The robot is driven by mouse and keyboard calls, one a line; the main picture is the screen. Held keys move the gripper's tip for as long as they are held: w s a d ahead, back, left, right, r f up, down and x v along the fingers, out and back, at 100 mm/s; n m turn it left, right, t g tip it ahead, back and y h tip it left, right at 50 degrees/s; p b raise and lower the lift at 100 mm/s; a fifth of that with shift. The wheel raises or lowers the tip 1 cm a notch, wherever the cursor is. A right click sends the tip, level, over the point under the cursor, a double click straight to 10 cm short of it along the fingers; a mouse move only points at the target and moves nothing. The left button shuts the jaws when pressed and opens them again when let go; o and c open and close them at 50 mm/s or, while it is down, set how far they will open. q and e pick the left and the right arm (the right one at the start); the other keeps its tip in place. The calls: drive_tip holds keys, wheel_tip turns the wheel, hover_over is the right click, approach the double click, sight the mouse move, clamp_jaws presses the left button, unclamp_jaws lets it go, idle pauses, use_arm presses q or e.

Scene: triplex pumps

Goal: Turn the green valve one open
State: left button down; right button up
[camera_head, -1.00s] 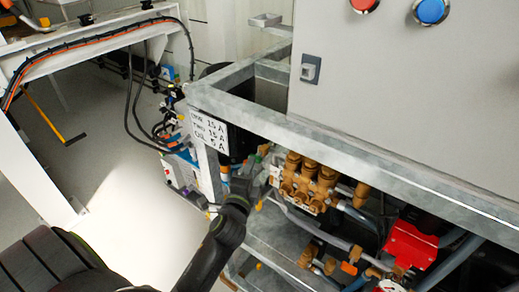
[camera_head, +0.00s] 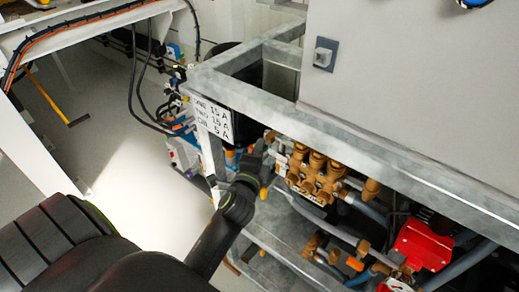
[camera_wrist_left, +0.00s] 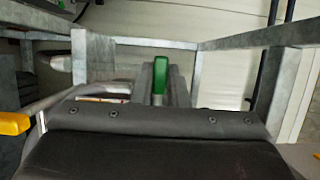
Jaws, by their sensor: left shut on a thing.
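The green valve handle (camera_wrist_left: 160,76) stands upright in the middle of the left wrist view. My left gripper (camera_wrist_left: 161,95) is shut on it, with a grey finger on each side and the handle's top showing between and above them. In the head view my left gripper (camera_head: 259,155) reaches under the frame rail, left of the brass pump (camera_head: 315,172). The green handle is mostly hidden there by the gripper. My right gripper is not in view.
A galvanized frame (camera_head: 300,122) runs above and right of the gripper. A label plate (camera_head: 212,118) hangs at its corner. A red part (camera_head: 422,246) and pipes lie lower right. A yellow part (camera_wrist_left: 14,123) is at the left of the wrist view. Open floor (camera_head: 130,160) lies left.

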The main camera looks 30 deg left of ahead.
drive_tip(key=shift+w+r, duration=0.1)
use_arm(q)
drive_tip(key=shift+a+r+n+g+h+p, duration=0.1)
drive_tip(key=shift+n+g+h+p, duration=0.7)
drive_tip(key=shift+n+p, duration=1.8)
drive_tip(key=shift+a+r+n+g+h+p, duration=0.15)
drive_tip(key=shift+n+g+h+p, duration=0.25)
drive_tip(key=shift+n+h+p, duration=2.05)
drive_tip(key=shift+r+n+g+y+p, duration=0.1)
drive_tip(key=shift+n+g+y+p, duration=0.75)
drive_tip(key=shift+p, duration=3.35)
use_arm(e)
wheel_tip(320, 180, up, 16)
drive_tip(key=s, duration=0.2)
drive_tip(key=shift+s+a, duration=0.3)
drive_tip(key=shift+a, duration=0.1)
use_arm(q)
drive_tip(key=shift+n+t+h, duration=0.25)
drive_tip(key=shift+n+h, duration=0.15)
drive_tip(key=shift+h, duration=0.2)
drive_tip(key=c, duration=1.4)
unclamp_jaws()
drive_tip(key=shift+c, duration=0.2)
